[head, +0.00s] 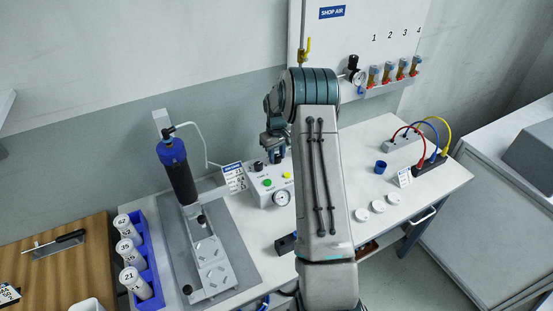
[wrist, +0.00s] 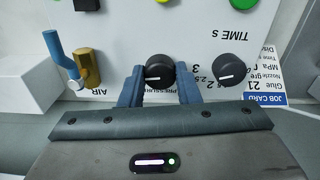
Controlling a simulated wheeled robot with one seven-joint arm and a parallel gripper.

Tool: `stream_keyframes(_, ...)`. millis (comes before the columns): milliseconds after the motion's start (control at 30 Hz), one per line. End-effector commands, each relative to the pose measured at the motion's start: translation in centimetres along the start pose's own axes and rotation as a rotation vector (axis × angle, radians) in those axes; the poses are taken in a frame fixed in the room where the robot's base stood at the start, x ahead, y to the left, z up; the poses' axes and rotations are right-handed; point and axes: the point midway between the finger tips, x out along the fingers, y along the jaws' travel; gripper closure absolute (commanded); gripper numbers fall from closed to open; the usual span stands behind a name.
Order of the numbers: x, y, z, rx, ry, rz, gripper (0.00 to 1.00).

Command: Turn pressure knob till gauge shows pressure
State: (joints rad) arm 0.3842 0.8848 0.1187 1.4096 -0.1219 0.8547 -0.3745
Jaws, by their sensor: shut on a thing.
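The pressure knob (wrist: 159,70) is black and round with a white pointer line, on the white panel above the partly hidden word PRESSURE in the wrist view. My gripper (wrist: 159,85) has one blue finger on each side of it and is shut on it. In the head view my gripper (head: 274,147) is at the back of the white control box (head: 262,198), and the held knob is hard to make out there. The round pressure gauge (head: 282,198) is on the box front; its needle is too small to read.
A second black knob (wrist: 232,67) is close to the right finger. Blue and brass air fittings (wrist: 84,65) stick out on the left. A job card (wrist: 265,85) is at the right. A dispensing stand with a dark syringe (head: 180,180) stands left of the box.

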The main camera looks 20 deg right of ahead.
Motion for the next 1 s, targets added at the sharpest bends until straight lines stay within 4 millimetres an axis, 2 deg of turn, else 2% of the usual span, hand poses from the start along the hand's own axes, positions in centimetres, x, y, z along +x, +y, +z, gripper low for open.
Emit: stream_keyframes(1000,0.02,0.00,-0.06,0.935,0.002,0.001,0.93)
